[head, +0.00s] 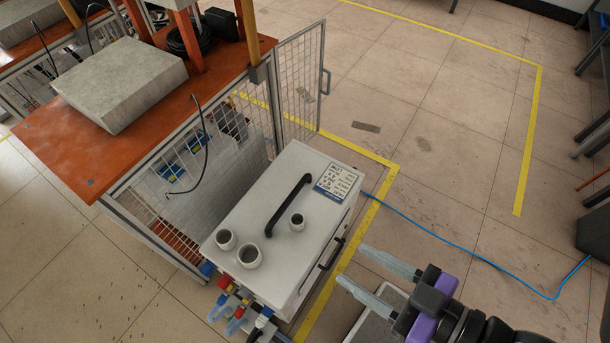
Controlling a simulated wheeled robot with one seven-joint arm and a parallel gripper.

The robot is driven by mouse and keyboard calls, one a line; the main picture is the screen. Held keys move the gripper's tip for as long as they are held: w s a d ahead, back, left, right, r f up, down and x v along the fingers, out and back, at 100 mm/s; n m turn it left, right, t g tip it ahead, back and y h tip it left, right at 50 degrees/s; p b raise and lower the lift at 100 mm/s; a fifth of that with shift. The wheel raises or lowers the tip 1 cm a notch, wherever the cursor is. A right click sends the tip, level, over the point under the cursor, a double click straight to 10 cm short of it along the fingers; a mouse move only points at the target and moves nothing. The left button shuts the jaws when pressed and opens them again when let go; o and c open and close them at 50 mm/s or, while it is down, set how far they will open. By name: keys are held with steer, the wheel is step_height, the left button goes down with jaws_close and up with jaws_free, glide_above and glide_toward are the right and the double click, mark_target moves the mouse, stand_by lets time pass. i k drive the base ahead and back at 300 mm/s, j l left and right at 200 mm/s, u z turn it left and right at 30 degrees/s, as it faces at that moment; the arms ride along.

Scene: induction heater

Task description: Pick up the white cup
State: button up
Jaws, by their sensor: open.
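Three white cups stand upright on the white top of a box-like heater unit (268,200). One small cup (225,240) is near the left edge, a larger cup (249,257) is just right of it, and another small cup (297,222) stands apart, right of the black handle's near end. Their openings look dark. I cannot tell which one the task means. My gripper (352,264) is open and empty, its two pale fingers pointing left toward the unit. In the picture it is right of all the cups and apart from them.
A black handle (289,204) rises from the unit's top, beside a printed label (335,182). Coloured connectors (230,298) stick out at its front left. An orange table (150,135) with a grey block (120,84) and mesh cage stands behind. A blue cable (470,253) crosses the floor at right.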

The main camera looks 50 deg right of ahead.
mark_target(296, 220)
steer(key=k+z, duration=0.3)
steer(key=i+j, duration=0.15)
steer(key=j, duration=0.5)
steer(key=i+j+z, duration=0.1)
steer(key=j, duration=0.55)
steer(key=i+j, duration=0.15)
steer(key=j, duration=0.5)
steer(key=i+j+z, duration=0.15)
steer(key=j, duration=0.5)
steer(key=k, duration=0.05)
